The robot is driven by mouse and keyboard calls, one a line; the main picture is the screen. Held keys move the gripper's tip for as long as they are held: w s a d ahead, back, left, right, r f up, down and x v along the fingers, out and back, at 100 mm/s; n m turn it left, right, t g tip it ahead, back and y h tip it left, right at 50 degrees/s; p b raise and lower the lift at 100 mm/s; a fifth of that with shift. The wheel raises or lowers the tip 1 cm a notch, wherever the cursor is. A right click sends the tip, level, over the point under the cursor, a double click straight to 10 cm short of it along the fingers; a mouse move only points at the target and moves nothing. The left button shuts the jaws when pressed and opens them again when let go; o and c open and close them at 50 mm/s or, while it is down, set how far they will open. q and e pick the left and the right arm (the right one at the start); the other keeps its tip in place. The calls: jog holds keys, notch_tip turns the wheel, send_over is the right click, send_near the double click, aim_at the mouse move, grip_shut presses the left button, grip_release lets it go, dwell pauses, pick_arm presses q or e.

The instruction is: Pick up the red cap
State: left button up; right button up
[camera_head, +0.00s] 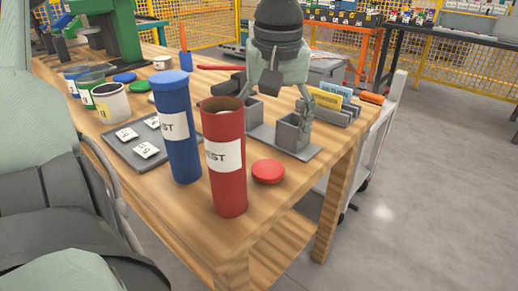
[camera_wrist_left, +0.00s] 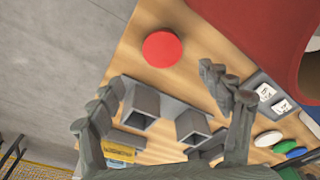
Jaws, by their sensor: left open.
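The round red cap (camera_head: 268,171) lies flat on the wooden table, just right of the red tube's base. It also shows in the wrist view (camera_wrist_left: 162,49), with bare wood around it. The red tube (camera_head: 225,178) stands upright with an open top and a white label. My left gripper (camera_head: 268,105) is above the table, behind the cap in the head view. Its fingers are spread, with nothing between them; they also show in the wrist view (camera_wrist_left: 160,80). The gripper is apart from the cap. My right gripper is in neither view.
A blue tube (camera_head: 178,140) with a blue lid stands left of the red tube. Grey square holders (camera_head: 292,133) are behind the cap. A grey tray (camera_head: 125,151) with white labelled pieces lies left. The table's right edge is near the cap.

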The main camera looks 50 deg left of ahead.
aim_at(268, 168)
pick_arm(q)
jog(key=f, duration=0.4)
jog(key=f+b, duration=0.1)
jog(key=f, duration=0.1)
jog(key=shift+s+a+f, duration=0.2)
jog(key=shift+a+f, duration=0.05)
jog(key=shift+f, duration=0.4)
jog(key=c, duration=0.9)
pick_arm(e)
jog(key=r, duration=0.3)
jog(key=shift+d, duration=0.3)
